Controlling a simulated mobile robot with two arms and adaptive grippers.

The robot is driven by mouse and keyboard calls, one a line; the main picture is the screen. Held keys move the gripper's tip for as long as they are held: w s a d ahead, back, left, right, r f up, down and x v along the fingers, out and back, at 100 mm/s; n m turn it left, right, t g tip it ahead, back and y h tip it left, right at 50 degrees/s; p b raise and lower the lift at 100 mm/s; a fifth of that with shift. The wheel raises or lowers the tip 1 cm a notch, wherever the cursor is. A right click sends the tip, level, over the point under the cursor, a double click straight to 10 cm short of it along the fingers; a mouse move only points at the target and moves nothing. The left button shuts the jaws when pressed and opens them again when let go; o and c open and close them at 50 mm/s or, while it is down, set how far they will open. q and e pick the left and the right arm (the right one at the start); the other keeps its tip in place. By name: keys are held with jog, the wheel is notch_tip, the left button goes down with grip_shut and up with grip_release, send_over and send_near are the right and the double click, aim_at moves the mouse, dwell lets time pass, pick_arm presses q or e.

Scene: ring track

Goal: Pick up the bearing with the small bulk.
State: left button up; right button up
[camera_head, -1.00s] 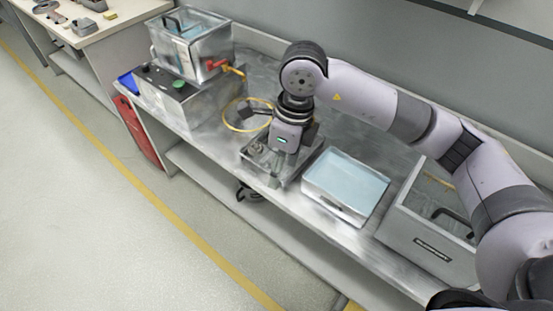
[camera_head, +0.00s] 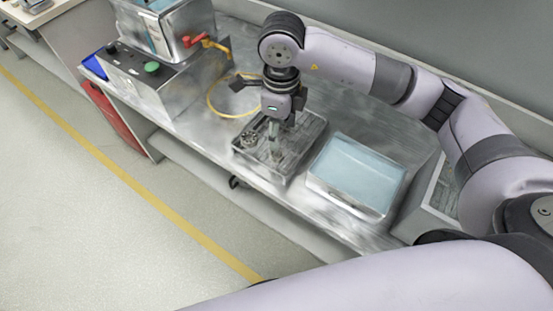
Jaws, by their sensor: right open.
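A grey metal tray (camera_head: 290,165) sits on the bench in the middle of the head view. A small dark round part that looks like a bearing (camera_head: 248,141) lies at the tray's left side. Its size against any other bearing cannot be told. My right gripper (camera_head: 275,146) points down over the tray, open, just right of this part. The fingers hide part of the tray floor, and I cannot tell whether another bearing lies beneath them. My left gripper is out of view.
A bin of light blue liquid (camera_head: 356,174) stands right of the tray, with a grey box (camera_head: 420,205) beyond it. On the left stands a metal machine (camera_head: 160,80) with a red valve (camera_head: 194,41) and a yellow hose (camera_head: 212,98). The floor in front is clear.

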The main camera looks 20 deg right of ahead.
aim_at(277, 154)
notch_tip(277, 154, down, 4)
jog(key=shift+w+r+b, duration=0.15)
jog(key=shift+r+b, duration=0.05)
jog(key=shift+b, duration=0.35)
jog(key=shift+a+f, duration=0.1)
jog(key=shift+f, duration=0.4)
jog(key=f+b, duration=0.2)
jog(key=f, duration=0.1)
jog(key=f+b, duration=0.1)
jog(key=shift+w+a+f, duration=0.15)
jog(key=shift+a+f, duration=0.1)
jog(key=shift+f, duration=0.2)
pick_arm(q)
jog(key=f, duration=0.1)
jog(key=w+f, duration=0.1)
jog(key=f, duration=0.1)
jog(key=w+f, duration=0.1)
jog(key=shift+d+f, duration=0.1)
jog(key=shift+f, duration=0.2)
pick_arm(e)
grip_shut()
